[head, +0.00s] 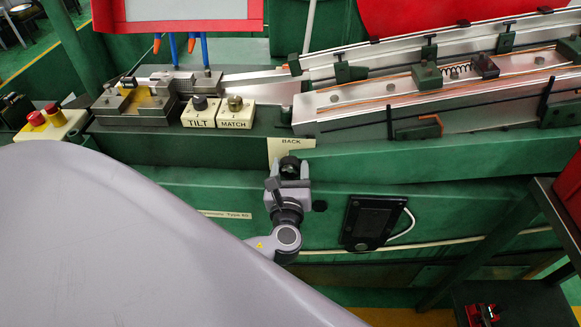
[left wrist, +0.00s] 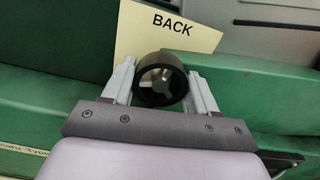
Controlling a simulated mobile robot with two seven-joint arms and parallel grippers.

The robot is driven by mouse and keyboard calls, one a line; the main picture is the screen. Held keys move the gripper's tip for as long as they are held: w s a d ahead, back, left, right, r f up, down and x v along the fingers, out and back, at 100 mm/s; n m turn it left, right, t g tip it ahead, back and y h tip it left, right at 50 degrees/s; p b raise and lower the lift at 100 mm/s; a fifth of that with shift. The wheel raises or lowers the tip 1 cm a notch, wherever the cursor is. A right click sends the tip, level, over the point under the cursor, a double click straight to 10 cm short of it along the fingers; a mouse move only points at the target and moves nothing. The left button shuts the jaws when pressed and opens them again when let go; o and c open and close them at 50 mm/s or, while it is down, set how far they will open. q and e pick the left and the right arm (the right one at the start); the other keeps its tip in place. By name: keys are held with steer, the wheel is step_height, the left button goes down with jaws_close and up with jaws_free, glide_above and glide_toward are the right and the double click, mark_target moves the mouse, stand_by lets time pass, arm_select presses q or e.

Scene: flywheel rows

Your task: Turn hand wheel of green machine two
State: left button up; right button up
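The hand wheel (head: 290,165) is a small dark round knob on the green machine's front, just below the yellow BACK label (head: 291,143). In the left wrist view the hand wheel (left wrist: 161,79) shows as a black ring with a three-spoked metal centre. My left gripper (head: 289,172) comes up from below, with one finger on each side of the wheel. In the left wrist view both fingers of the left gripper (left wrist: 162,85) appear to touch the wheel's rim. My right gripper is not in view.
TILT (head: 200,112) and MATCH (head: 235,112) knobs sit on the machine's ledge above. A black box (head: 371,222) with a white cable is on the front to the right. A dark shelf stand (head: 515,300) is at the lower right. My own grey body covers the lower left.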

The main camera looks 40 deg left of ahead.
arm_select(q)
steer(key=c, duration=0.4)
steer(key=shift+o, duration=0.3)
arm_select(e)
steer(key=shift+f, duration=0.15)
